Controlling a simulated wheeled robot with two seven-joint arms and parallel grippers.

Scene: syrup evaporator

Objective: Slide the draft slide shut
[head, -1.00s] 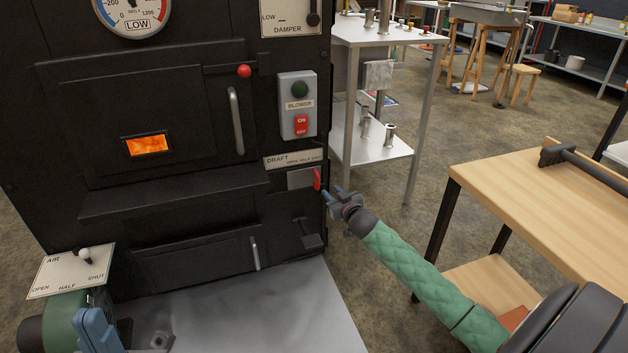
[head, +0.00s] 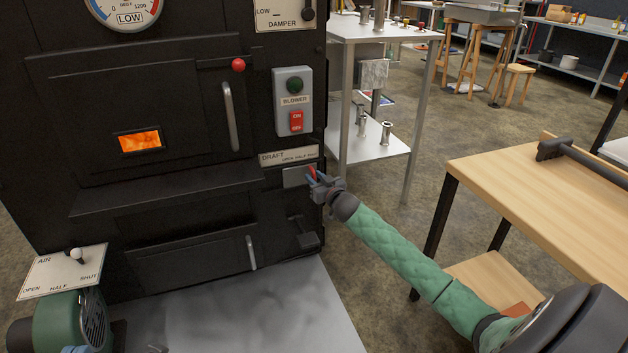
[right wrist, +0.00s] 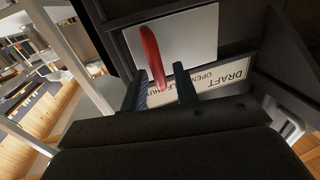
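The draft slide is a grey plate (head: 295,177) with an upright red handle (head: 312,173), low on the right of the black stove front. It sits under the label marked DRAFT, OPEN, HALF, SHUT (head: 289,157). My right gripper (head: 318,181) is at the handle. In the right wrist view the red handle (right wrist: 152,58) stands between the two spread fingers (right wrist: 160,92), nearer the left one, with a gap to the right one. The plate also shows there (right wrist: 180,40).
A blower switch box (head: 294,102) is above the label, and a dark lever (head: 306,236) is below the slide. A metal shelf stand (head: 378,147) is behind at right. A wooden table (head: 550,190) stands right of my right arm, with open floor between.

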